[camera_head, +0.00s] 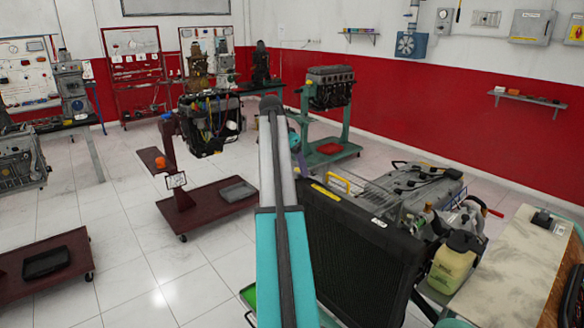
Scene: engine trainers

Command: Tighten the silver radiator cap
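A large black radiator (352,262) stands in the lower middle of the camera_head view, just right of my arm. Its top edge carries a yellow label and a white label. I cannot make out the silver radiator cap; it is hidden or too small to tell. My arm, white and teal, rises through the middle of the view and covers the radiator's left edge. My gripper does not show.
Right of the radiator is a yellowish bottle (453,264) with a dark cap, then a worn-topped table (512,268). Behind lies a grey engine unit (405,187). A dark red engine stand (205,208) is at left, with clear tiled floor around it.

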